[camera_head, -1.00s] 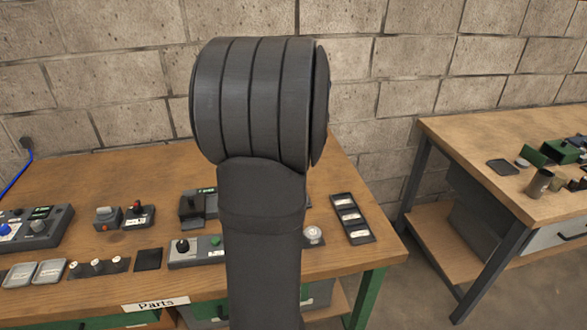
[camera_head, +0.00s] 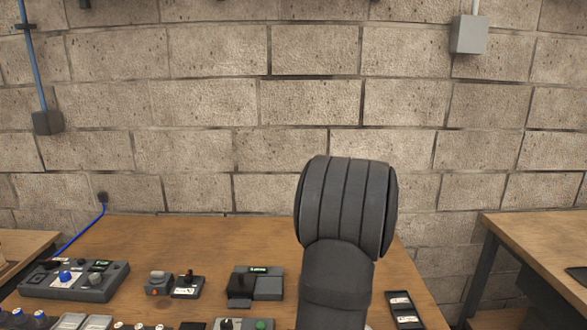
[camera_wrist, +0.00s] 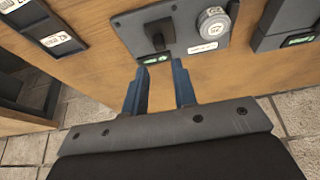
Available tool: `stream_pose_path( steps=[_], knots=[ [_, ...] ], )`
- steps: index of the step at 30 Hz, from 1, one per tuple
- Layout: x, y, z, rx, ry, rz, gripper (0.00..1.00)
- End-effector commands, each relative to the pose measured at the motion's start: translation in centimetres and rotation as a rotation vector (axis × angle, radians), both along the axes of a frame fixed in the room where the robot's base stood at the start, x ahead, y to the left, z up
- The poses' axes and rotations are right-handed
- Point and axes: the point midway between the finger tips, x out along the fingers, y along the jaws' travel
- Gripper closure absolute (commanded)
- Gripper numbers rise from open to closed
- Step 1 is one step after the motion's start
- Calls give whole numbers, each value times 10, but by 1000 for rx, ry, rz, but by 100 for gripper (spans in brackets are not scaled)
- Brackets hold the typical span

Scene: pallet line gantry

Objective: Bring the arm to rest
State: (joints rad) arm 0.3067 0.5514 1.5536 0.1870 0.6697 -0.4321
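My gripper (camera_wrist: 163,75) shows in the wrist view with its two blue-grey fingers apart and nothing between them. Its fingertips appear over the front part of the wooden bench, close to a grey control box (camera_wrist: 185,35) with a black lever and a round knob. Whether the fingertips touch the box is unclear. In the head view only my dark grey arm shows, in front of the bench's right part; the gripper itself is hidden there.
The wooden bench (camera_head: 130,245) carries several control boxes, among them a grey one with a blue button (camera_head: 75,280) and one with a green display (camera_head: 255,284). A dark label tray (camera_head: 404,308) lies right of my arm. A second bench (camera_head: 535,235) stands at right, past a gap.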

Motion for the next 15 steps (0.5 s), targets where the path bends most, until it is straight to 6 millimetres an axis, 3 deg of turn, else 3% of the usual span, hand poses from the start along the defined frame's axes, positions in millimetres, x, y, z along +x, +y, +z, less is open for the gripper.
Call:
stream_pose_path(
  steps=[9, 15],
  knots=[
    [20, 0, -51, 1, 2, 0, 75],
    [29, 0, -70, 0, -1, 0, 75]
  ],
)
